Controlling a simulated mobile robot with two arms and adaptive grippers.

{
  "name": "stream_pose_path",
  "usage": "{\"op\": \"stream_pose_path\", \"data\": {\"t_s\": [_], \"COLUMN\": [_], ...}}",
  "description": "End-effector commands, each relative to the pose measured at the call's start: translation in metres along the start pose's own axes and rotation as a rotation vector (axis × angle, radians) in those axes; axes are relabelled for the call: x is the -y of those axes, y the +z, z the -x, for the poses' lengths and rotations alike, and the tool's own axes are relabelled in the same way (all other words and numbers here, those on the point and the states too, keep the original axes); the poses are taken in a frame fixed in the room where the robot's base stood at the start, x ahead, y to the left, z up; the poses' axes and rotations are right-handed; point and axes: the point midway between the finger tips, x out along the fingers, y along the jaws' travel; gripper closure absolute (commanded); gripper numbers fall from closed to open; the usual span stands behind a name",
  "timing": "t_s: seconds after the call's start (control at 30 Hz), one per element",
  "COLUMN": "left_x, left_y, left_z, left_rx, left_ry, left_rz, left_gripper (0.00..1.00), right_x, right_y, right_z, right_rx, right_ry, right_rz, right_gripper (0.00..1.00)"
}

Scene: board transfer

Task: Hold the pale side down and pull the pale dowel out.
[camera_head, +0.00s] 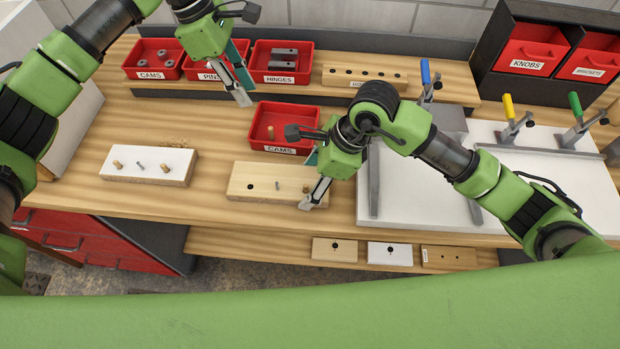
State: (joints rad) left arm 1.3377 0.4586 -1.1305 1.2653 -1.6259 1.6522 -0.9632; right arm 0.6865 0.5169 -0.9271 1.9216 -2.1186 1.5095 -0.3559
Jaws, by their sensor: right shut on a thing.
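The pale side (237,179) is a light wooden board lying flat on the bench in the middle. It has an open dark hole at its left, a grey metal pin (278,185) standing in it, and a small brownish peg (306,187) near its right end, partly hidden by my gripper. My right gripper (312,204) is shut on the board's right end; its exact contact is partly hidden. My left gripper (248,98) is in the air above the bench, behind the board; its fingers look apart and empty. A pale dowel (270,132) shows in the front red tray (257,112).
A white board (130,176) with pegs and a metal pin lies at left. Red trays (152,68) and a holed block (365,79) stand behind. A white panel (540,185) with clamps fills the right. Small boards (390,253) lie on a lower front shelf.

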Motion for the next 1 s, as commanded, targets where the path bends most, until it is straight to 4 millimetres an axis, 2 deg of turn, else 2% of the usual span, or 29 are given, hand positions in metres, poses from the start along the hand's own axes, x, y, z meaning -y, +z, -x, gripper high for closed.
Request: {"op": "stream_pose_path", "data": {"t_s": [0.3, 0.33, 0.4, 0.77, 0.87, 1.0], "left_x": [0.000, 0.000, 0.000, 0.000, 0.000, 0.000], "left_y": [0.000, 0.000, 0.000, 0.000, 0.000, 0.000], "left_z": [0.000, 0.000, 0.000, 0.000, 0.000, 0.000], "left_rx": [0.000, 0.000, 0.000, 0.000, 0.000, 0.000], "left_ry": [0.000, 0.000, 0.000, 0.000, 0.000, 0.000], "left_rz": [0.000, 0.000, 0.000, 0.000, 0.000, 0.000], "left_gripper": [0.74, 0.74, 0.74, 0.74, 0.74, 0.74], "right_x": [0.000, 0.001, 0.001, 0.000, 0.001, 0.002], "right_y": [0.001, 0.002, 0.002, 0.000, 0.000, 0.000], "right_z": [0.001, 0.001, 0.001, 0.002, 0.011, 0.036], "right_rx": [0.002, 0.005, 0.004, -0.001, 0.000, 0.000], "right_ry": [-0.001, -0.002, -0.002, 0.000, -0.004, -0.006], "right_rz": [0.001, 0.001, 0.001, 0.000, 0.000, 0.002], "right_gripper": [0.70, 0.33, 0.18, 0.18, 0.18, 0.18]}}
